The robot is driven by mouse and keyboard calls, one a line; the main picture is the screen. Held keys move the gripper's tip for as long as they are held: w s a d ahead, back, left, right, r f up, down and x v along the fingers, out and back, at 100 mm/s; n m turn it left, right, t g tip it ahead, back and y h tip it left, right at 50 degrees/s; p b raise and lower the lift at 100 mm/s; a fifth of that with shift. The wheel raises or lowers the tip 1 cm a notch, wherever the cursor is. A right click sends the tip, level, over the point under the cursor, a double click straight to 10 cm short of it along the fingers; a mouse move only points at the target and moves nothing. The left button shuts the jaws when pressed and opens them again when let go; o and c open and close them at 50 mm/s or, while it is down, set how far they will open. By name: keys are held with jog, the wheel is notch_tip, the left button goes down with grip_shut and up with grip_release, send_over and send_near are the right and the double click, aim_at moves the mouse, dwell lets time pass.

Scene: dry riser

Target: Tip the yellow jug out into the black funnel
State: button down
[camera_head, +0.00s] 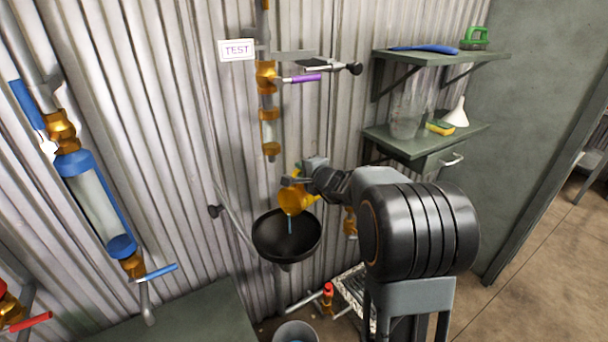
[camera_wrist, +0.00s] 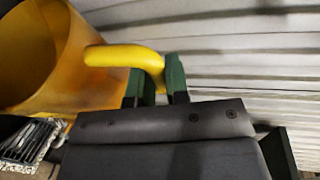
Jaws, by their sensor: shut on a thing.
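The yellow jug (camera_head: 293,199) is tilted over the black funnel (camera_head: 272,248) in the head view. A thin blue stream (camera_head: 290,224) falls from the jug into the funnel's wide bowl. My gripper (camera_wrist: 157,82) is shut on the jug's yellow handle, its green fingertips on either side of it in the wrist view. The jug's body (camera_wrist: 62,60) lies on its side at the left of that view, and its inside cannot be read for how much liquid it holds. In the head view my arm hides part of the gripper (camera_head: 297,180).
Above the funnel hangs a brass-jointed sight tube (camera_head: 268,115) with a purple-handled valve (camera_head: 305,78). A grey bucket (camera_head: 296,332) stands on the floor below. Right are two wall shelves (camera_head: 425,57) with a beaker (camera_head: 404,122), a sponge (camera_head: 440,127) and a white funnel (camera_head: 457,113).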

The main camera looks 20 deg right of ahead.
aim_at(295, 175)
jog(key=shift+s+a+f+n+t+b, duration=0.15)
jog(key=shift+s+a+n+b, duration=0.35)
jog(key=shift+b, duration=1.65)
jog(key=shift+s+a+f+n+t+b, duration=0.1)
jog(key=shift+s+a+n+t+b, duration=0.35)
jog(key=shift+b, duration=1.65)
jog(key=shift+a+b, duration=0.5)
jog(key=shift+b, duration=0.7)
jog(key=shift+s+a+r+n+b, duration=0.15)
jog(key=shift+n+b, duration=0.2)
jog(key=shift+b, duration=0.25)
jog(key=shift+s+a+h+b, duration=0.2)
jog(key=shift+a+h+b, duration=0.1)
jog(key=shift+b, duration=0.6)
jog(key=b, duration=0.2)
jog(key=s+a+n+t+b, duration=0.1)
jog(key=b, duration=0.2)
jog(key=shift+a+r+n, duration=0.2)
jog(key=shift+a+n, duration=0.1)
jog(key=shift+s+a+r+b, duration=0.15)
jog(key=shift+s+b, duration=0.05)
jog(key=shift+b, duration=0.3)
